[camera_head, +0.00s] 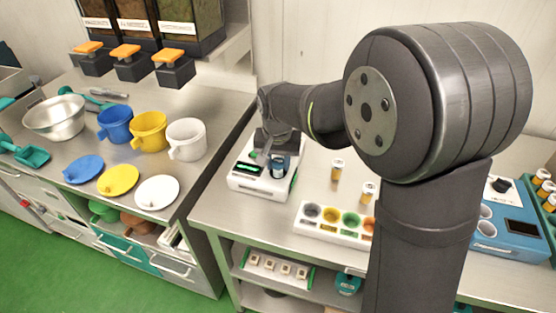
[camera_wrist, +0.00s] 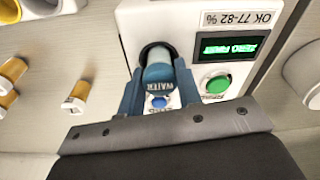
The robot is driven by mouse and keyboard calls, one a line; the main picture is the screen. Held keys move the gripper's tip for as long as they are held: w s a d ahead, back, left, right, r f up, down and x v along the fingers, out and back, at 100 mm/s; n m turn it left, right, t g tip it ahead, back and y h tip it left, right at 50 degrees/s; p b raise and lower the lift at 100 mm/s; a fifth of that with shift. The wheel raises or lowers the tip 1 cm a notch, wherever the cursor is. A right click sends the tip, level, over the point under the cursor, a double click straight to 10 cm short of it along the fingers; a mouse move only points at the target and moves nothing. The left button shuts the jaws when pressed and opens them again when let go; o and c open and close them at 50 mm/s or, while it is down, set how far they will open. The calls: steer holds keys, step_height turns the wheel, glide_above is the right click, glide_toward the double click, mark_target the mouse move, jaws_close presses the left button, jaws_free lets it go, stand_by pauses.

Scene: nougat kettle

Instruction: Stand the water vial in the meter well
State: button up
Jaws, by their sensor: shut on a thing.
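The water vial (camera_wrist: 160,72), with a blue cap marked WATER, is between the blue fingers of my gripper (camera_wrist: 158,80) in the wrist view. My gripper is shut on it. The vial's cap overlaps the dark round meter well (camera_wrist: 154,50) on the white meter (camera_wrist: 215,90). The vial's lower end is hidden, so I cannot tell how deep it sits. In the head view my gripper (camera_head: 275,158) is over the meter (camera_head: 246,184), and its fingers hide most of the vial.
The meter has a lit green display (camera_wrist: 230,46), a green button (camera_wrist: 217,84) and a blue button. A blue device (camera_head: 512,240) is farther right.

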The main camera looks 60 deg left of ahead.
mark_target(277, 165)
steer(key=shift+f, duration=0.2)
steer(key=o, duration=0.7)
steer(key=shift+s+d+r, duration=0.15)
steer(key=shift+d+r, duration=0.05)
steer(key=shift+r, duration=1.6)
steer(key=shift+s+d+r, duration=0.1)
steer(key=shift+d+r, duration=0.05)
steer(key=shift+r, duration=1.7)
steer(key=shift+s+d+r, duration=0.15)
steer(key=shift+d+r, duration=0.05)
steer(key=shift+r, duration=1.6)
steer(key=f, duration=0.6)
steer(key=a+f, duration=0.1)
steer(key=f, duration=0.1)
steer(key=shift+w+f, duration=0.35)
steer(key=shift+f, duration=0.05)
steer(key=shift+r, duration=0.1)
